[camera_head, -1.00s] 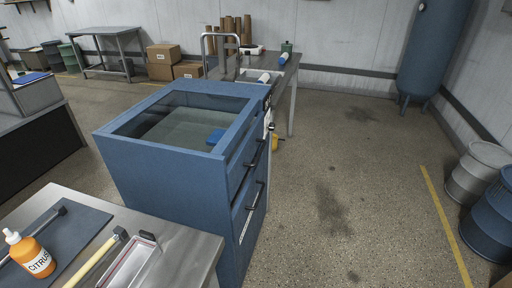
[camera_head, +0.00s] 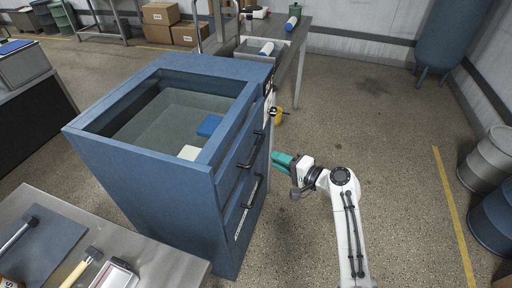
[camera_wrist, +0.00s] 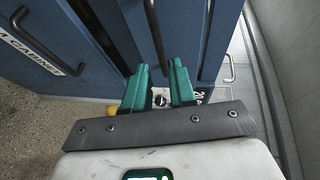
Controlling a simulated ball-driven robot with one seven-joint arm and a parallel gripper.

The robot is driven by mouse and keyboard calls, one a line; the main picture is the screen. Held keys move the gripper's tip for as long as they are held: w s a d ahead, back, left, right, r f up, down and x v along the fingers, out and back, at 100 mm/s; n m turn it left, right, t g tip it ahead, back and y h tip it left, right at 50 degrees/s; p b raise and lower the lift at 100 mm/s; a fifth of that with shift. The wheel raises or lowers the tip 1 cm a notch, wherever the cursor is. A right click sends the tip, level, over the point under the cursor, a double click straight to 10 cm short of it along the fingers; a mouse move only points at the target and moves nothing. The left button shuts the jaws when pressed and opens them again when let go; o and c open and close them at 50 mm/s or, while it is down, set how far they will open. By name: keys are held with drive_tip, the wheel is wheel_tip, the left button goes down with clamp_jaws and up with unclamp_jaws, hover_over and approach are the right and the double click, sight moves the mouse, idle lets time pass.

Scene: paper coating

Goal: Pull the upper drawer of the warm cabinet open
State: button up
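The warm cabinet (camera_head: 140,158) is the blue cabinet with a glass top at left of centre. The upper drawer's black handle (camera_head: 250,150) and the lower drawer's black handle (camera_head: 251,191) are on its right-hand front. Both drawers look shut. My gripper (camera_head: 274,160), with teal fingers, is just right of the front, apart from the handles. In the wrist view its fingers (camera_wrist: 161,72) are open, with a dark handle (camera_wrist: 153,30) beyond the gap between the tips. Another handle (camera_wrist: 230,68) shows to the right. I cannot tell for certain which handle is ahead.
A metal table (camera_head: 150,252) with tools stands at the near left. Floor right of the cabinet is clear up to the drums (camera_head: 488,160).

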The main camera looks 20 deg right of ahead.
sight(257, 150)
drive_tip(key=x, duration=0.9)
drive_tip(key=shift+w+a, duration=0.1)
drive_tip(key=shift+w, duration=0.05)
drive_tip(key=shift+c, duration=0.2)
clamp_jaws()
